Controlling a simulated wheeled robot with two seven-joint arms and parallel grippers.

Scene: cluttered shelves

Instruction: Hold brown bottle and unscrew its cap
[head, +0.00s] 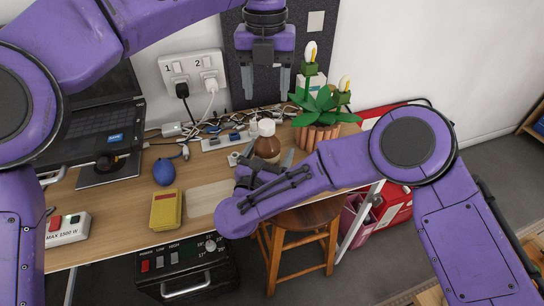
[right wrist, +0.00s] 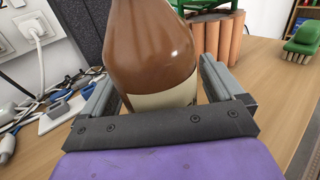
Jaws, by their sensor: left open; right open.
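The brown bottle (head: 267,148) stands upright on the wooden desk, its white cap (head: 266,127) on top. In the right wrist view the brown bottle (right wrist: 152,45) is large, with a cream label; its cap is out of frame. My right gripper (head: 265,162) is open low at the bottle. In the right wrist view its fingers (right wrist: 155,88) lie on both sides of the bottle; contact is unclear. My left gripper (head: 265,84) is open and empty, fingers pointing down, behind and above the bottle in the picture.
A potted plant (head: 318,115) stands close to the right of the bottle. A power strip with cables (head: 215,143) lies to its left. A wooden stool (head: 308,219) stands below the desk edge.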

